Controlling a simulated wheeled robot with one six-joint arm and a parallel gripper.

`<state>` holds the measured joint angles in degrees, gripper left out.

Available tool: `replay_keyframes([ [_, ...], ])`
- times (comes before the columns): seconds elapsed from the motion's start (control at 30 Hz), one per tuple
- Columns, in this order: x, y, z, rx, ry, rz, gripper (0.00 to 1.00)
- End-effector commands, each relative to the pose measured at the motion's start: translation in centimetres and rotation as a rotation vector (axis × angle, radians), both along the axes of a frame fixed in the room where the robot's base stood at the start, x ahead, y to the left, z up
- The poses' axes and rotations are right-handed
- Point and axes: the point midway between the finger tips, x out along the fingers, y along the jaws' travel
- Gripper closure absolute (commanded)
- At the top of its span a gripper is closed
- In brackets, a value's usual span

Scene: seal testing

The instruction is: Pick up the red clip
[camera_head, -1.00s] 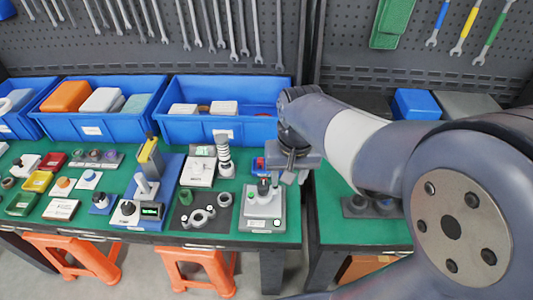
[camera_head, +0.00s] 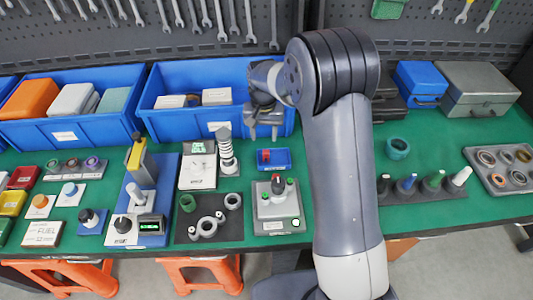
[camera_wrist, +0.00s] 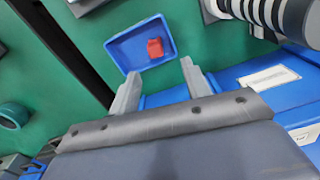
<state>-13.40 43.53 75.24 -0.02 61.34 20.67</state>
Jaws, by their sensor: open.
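The red clip (camera_wrist: 155,47) lies in a small blue tray (camera_wrist: 126,49) in the wrist view, toward the tray's right side. In the head view the red clip (camera_head: 266,156) is a small spot in the blue tray (camera_head: 280,160), behind the grey test device. My gripper (camera_wrist: 159,78) is open and empty in the wrist view, its two fingers spread just short of the tray. In the head view my gripper (camera_head: 264,130) hangs behind the tray, in front of the large blue bin.
A large blue bin (camera_head: 180,127) stands right behind. A striped spring column (camera_head: 227,155) stands left of the tray. A grey device with a red-tipped lever (camera_head: 277,205) stands in front. Green table surface is free to the tray's right, partly behind my arm.

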Motion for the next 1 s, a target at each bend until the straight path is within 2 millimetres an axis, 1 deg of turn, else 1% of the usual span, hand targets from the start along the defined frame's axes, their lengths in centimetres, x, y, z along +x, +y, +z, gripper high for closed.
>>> replay_keyframes([
  [0.1,0.0,0.0,-1.4,0.000,0.001,0.000,0.55],
  [0.27,-0.2,-0.2,-2.4,0.000,0.001,-0.001,0.55],
  [0.43,-0.7,-0.7,-4.9,0.000,0.005,-0.001,0.55],
  [0.5,-0.6,-0.7,-5.8,0.000,0.002,-0.001,0.55],
  [0.6,-0.5,-0.6,-6.7,0.000,0.000,0.000,0.55],
  [0.87,-0.5,-0.6,-7.0,0.001,-0.002,0.000,0.55],
  [1.0,-0.5,-0.6,-7.0,0.001,-0.002,0.000,0.65],
])
